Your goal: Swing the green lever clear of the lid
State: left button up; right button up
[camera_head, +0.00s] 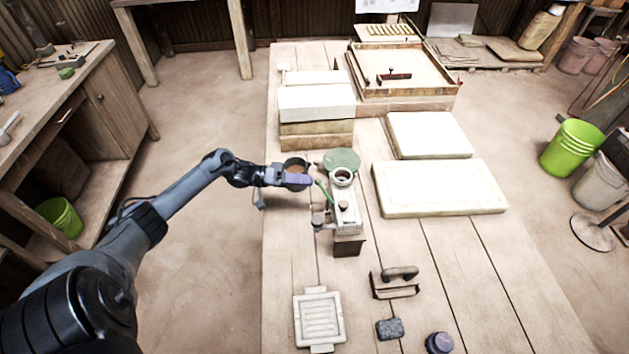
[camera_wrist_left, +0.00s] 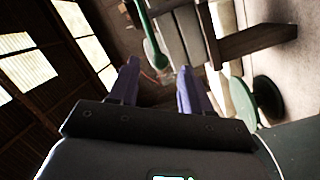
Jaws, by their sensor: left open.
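The green lever (camera_head: 324,193) is a thin rod on the pale metal press (camera_head: 346,218), slanting up and left beside the press's round top ring. In the left wrist view the lever (camera_wrist_left: 150,38) runs down from the top edge, its rounded end just beyond my fingertips. My left gripper (camera_head: 308,180) has purple fingers and reaches in from the left, close to the lever's upper end. In the wrist view the left gripper (camera_wrist_left: 160,76) is open, with nothing seen held between its fingers. I cannot tell which part is the lid. My right gripper is not in view.
A green disc (camera_head: 342,160) is behind the press, and a round pot (camera_head: 296,166) stands behind my gripper. Stacked boxes (camera_head: 316,103) and white slabs (camera_head: 440,188) fill the table's back and right. A pale grooved tile (camera_head: 319,317) lies in front.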

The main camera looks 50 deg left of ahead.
pick_arm(q)
jog(key=v, duration=0.6)
jog(key=shift+s, duration=0.1)
